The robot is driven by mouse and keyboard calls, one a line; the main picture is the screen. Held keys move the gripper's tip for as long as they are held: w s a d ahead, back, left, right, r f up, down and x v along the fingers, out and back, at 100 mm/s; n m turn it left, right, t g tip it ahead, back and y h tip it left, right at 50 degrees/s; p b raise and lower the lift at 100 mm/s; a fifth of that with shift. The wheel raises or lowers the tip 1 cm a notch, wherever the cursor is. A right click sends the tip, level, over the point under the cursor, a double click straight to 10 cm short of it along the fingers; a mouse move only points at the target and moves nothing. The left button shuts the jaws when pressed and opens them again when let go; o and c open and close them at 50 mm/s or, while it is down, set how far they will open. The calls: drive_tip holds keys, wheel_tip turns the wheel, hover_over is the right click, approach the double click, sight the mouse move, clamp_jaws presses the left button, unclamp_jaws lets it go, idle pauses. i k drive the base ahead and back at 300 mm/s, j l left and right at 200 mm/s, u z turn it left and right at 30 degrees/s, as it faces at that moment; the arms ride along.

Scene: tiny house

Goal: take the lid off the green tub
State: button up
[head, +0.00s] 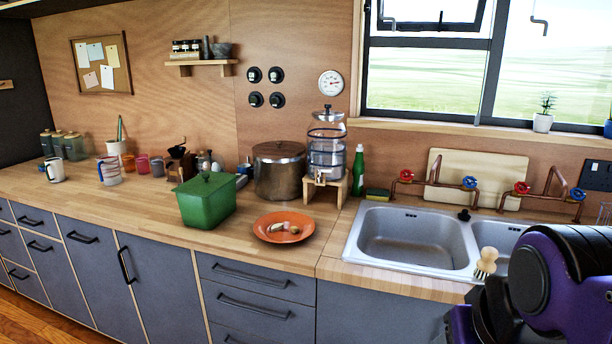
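The green tub (207,210) stands upright on the wooden counter, left of the orange plate and near the counter's front edge. The inside of the tub is hidden. Part of my arm fills the lower right corner, in front of the sink. My gripper's fingertips are not visible, so nothing shows of what it holds.
An orange plate (298,227) with food pieces lies right of the tub. A large brown pot (278,171) and a glass dispenser (326,152) stand behind. A coffee grinder (180,164) is behind the tub. The sink (410,238) is to the right.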

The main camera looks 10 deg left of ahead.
sight(205, 185)
drive_tip(key=i+j+z, duration=0.1)
drive_tip(key=j, duration=0.45)
drive_tip(key=i+j+z, duration=0.1)
drive_tip(key=j, duration=0.45)
drive_tip(key=i+j+z, duration=0.15)
drive_tip(key=j, duration=0.4)
drive_tip(key=i+j, duration=0.1)
drive_tip(key=j, duration=0.7)
drive_tip(key=i+j, duration=0.1)
drive_tip(key=j, duration=0.7)
